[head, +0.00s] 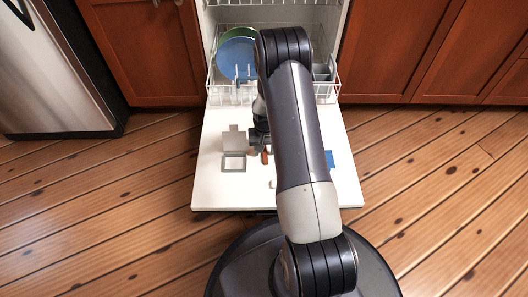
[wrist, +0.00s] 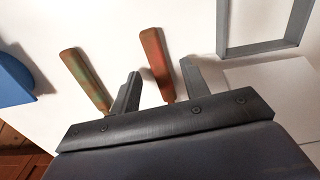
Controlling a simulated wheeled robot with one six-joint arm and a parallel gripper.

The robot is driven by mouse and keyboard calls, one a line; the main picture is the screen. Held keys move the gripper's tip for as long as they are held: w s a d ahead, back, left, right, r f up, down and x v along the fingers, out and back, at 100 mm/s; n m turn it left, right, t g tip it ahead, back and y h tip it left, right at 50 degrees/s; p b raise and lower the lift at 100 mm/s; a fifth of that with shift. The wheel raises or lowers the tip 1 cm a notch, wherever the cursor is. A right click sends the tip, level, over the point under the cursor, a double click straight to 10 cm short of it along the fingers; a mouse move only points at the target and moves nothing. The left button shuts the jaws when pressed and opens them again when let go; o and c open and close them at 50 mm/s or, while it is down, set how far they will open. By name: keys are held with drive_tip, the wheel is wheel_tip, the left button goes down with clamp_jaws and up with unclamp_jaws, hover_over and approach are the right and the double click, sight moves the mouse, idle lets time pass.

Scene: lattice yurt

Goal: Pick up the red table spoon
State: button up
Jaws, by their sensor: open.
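A red, worn-looking handle (wrist: 154,62), likely the red table spoon's, lies on the white dishwasher door (head: 212,192). In the wrist view it runs between the two fingers of my gripper (wrist: 160,69), with its lower end close to the gripper's bar. No spoon bowl shows. My gripper is open, and I cannot tell how far above the door it is. In the head view my arm covers much of the gripper (head: 260,146), and a small orange-red piece (head: 265,157) shows beside it.
A green-brown handle (wrist: 84,79) lies just left of my gripper's left finger. A grey square frame (head: 234,168) lies to the left on the door, and a blue item (head: 329,160) to the right. A rack with a blue plate (head: 237,58) stands behind.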

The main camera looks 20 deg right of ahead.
drive_tip(key=shift+f, duration=0.4)
drive_tip(key=shift+r, duration=0.1)
clamp_jaws()
drive_tip(key=shift+r, duration=0.1)
